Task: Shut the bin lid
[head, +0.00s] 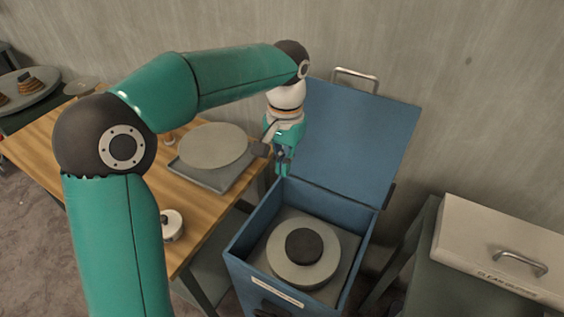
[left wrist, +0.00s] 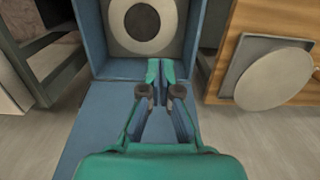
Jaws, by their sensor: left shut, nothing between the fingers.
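The blue bin (head: 255,235) stands in the lower middle of the head view. Its blue lid (head: 358,140) is up, leaning back toward the wall, with a metal handle (head: 357,76) at its top edge. A grey disc with a dark round centre (head: 303,246) lies inside the bin. My left gripper (head: 283,170) is shut and empty, pointing down at the left side of the lid near the bin's back left corner. In the left wrist view, the shut fingers (left wrist: 160,80) lie over the lid (left wrist: 95,120), with the bin opening beyond them. I cannot tell whether they touch it. My right gripper is out of view.
A wooden table (head: 200,215) on the left holds a grey round plate on a square base (head: 212,147) and a small white round object (head: 172,224). A cream case with a handle (head: 500,250) stands at the right. A wall is close behind the lid.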

